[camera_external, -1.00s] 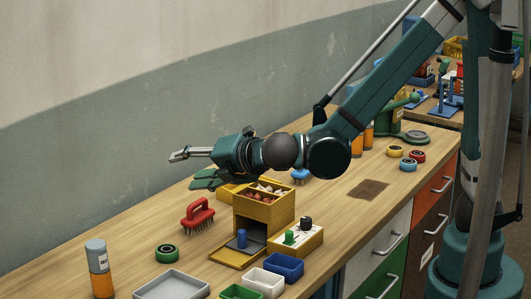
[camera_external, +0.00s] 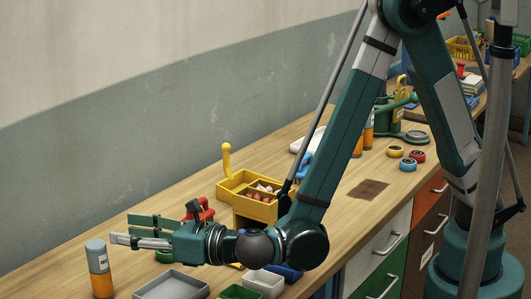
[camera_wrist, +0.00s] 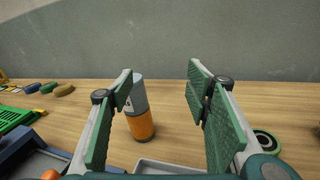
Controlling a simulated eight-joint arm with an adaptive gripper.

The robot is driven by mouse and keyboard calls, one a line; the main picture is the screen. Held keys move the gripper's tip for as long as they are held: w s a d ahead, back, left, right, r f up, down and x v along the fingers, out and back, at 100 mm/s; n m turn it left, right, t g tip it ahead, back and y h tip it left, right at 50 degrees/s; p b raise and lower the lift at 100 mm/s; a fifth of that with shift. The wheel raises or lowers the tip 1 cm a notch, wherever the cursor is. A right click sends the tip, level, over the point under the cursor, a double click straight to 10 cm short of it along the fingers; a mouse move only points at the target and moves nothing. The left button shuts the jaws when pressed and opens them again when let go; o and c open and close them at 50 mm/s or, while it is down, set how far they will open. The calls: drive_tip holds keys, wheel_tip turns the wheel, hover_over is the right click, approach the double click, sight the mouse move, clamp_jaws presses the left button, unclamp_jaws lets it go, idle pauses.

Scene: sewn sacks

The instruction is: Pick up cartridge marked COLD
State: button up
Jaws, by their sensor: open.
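A cartridge (camera_external: 101,272) with a grey top and an orange lower part stands upright at the bench's left end. It also shows in the wrist view (camera_wrist: 139,122), left of centre; its label is too small to read. My gripper (camera_external: 127,231) is open and empty, its fingers pointing left close to the cartridge. In the wrist view my gripper's (camera_wrist: 160,74) left finger partly overlaps the cartridge's left side, and the cartridge appears beyond the fingertips, nearer the left one. More orange cartridges (camera_external: 368,132) stand at the back, partly hidden by my arm.
A grey tray (camera_external: 172,287) lies below my gripper. A red brush (camera_external: 206,209) is partly hidden behind it. A yellow box (camera_external: 234,183) stands farther right. A green ring (camera_wrist: 267,140) lies right of the fingers in the wrist view. The wall (camera_wrist: 165,40) rises behind the bench.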

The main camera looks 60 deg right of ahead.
sight(105, 246)
drive_tip(key=s+a+n, duration=0.1)
drive_tip(key=s+a+f+y, duration=0.1)
drive_tip(key=a, duration=0.1)
drive_tip(key=s+a+n, duration=0.1)
drive_tip(key=shift+a+f+n, duration=0.25)
drive_tip(key=shift+a+n, duration=0.05)
drive_tip(key=shift+a, duration=0.1)
drive_tip(key=shift+w, duration=0.15)
drive_tip(key=shift+x, duration=1.2)
drive_tip(key=shift+w, duration=0.1)
drive_tip(key=shift+b+x, duration=0.65)
drive_tip(key=shift+x, duration=1.9)
drive_tip(key=shift+a, duration=0.1)
drive_tip(key=shift+c, duration=0.2)
drive_tip(key=c, duration=1.4)
drive_tip(key=shift+r, duration=0.15)
